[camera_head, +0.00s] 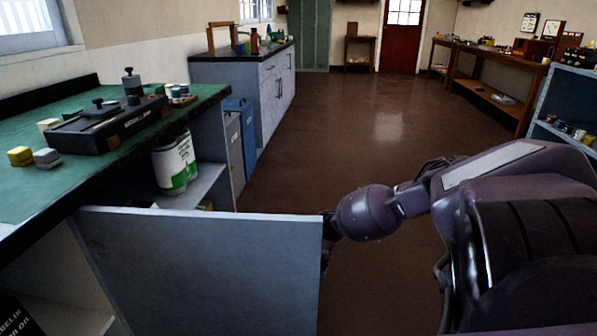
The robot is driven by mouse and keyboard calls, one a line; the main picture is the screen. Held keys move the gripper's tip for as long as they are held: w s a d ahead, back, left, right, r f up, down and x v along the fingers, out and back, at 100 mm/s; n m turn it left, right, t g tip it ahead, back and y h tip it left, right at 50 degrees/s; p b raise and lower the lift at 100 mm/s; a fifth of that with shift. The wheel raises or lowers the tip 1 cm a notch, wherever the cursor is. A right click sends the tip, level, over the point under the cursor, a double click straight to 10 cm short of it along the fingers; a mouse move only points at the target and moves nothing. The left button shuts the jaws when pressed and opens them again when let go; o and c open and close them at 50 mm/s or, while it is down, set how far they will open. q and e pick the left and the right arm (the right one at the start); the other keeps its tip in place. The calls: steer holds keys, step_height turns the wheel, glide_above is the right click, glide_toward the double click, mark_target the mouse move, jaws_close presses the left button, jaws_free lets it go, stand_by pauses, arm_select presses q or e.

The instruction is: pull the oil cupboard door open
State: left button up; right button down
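The oil cupboard door (200,265) is a plain grey-blue panel under the green-topped bench. It stands swung out from the cupboard, its broad face towards me and its free edge on the right. Left of it the cupboard interior (55,285) shows, with a dark lettered container (14,316) at the bottom left. My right arm comes in from the right, and my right gripper (328,242) is at the door's free edge, partly hidden behind it. I cannot tell whether its fingers are open, shut or touching the door. My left gripper is out of view.
The green bench top (35,195) holds a dark tool block (110,123) and small blocks. A white-and-green can (175,165) stands on a shelf behind the door. The brown floor (330,120) beyond is clear. A blue shelf unit (552,85) stands at right.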

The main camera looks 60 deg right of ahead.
steer(key=shift+w+d, duration=0.1)
stand_by(0.3)
steer(key=c, duration=1.2)
jaws_free()
steer(key=d+b, duration=0.1)
steer(key=d, duration=0.9)
steer(key=shift+d+b, duration=0.35)
steer(key=shift+d, duration=0.05)
